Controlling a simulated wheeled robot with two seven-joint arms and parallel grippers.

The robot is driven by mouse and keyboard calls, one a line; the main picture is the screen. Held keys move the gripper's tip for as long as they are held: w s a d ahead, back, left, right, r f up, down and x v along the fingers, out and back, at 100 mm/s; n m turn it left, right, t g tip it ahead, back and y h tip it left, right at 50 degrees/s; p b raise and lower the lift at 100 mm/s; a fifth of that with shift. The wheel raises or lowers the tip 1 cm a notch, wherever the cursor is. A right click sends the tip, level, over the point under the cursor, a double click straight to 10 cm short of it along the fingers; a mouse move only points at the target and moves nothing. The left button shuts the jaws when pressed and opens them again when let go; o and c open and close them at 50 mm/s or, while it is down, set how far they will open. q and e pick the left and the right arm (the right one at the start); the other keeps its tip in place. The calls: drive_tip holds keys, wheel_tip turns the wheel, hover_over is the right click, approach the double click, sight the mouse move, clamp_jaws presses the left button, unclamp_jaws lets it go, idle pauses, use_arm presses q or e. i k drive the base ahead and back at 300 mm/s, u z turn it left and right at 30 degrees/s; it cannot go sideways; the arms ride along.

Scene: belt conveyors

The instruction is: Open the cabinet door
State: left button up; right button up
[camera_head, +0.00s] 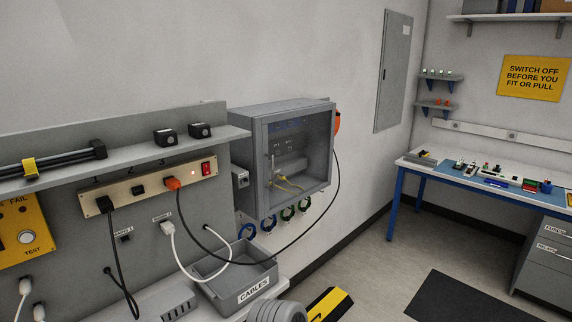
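A grey box-shaped cabinet (243,150) is mounted on the wall near the middle of the view. Its framed door (262,172) has a clear window and appears shut. A small upright handle (270,166) shows at the left side of the door. Through the window I see grey parts and yellow wires. A flat grey wall panel (394,72) with a closed cover is farther back on the right.
A shelf (130,159) and a power strip (150,186) with plugs and hanging cables are left of the cabinet. A grey CABLES bin (245,292) sits below. A blue-legged workbench (470,176) stands at the right. Open floor (385,262) lies between.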

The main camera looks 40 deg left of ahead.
sight(259, 124)
drive_tip(key=i, duration=1.45)
drive_tip(key=u, duration=1.65)
